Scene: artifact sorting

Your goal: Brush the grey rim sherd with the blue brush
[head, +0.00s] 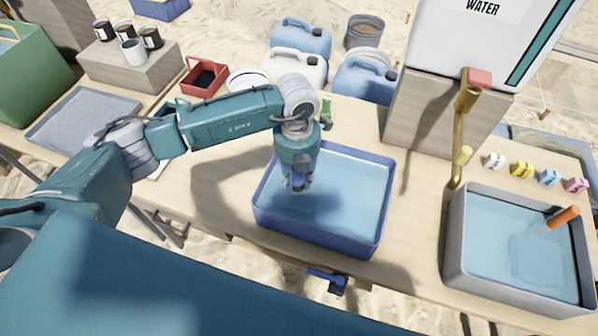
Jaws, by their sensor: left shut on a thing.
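My left gripper (297,183) points down over the blue basin (383,215) of water. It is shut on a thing. The arm hides most of that thing, and I cannot tell whether it is the brush or a sherd. A small dark patch shows just under the fingertips, at or just above the water. I cannot make out the grey rim sherd or the blue brush for certain anywhere in this view. My right gripper is not in view.
A grey basin (452,262) with an orange handle (563,217) stands at right under a brass tap (459,150). Several coloured small blocks lie behind it. A grey tray (85,118), red bin (205,77) and jerrycans (300,38) stand left and behind. A blue-handled valve (328,280) hangs at the front edge.

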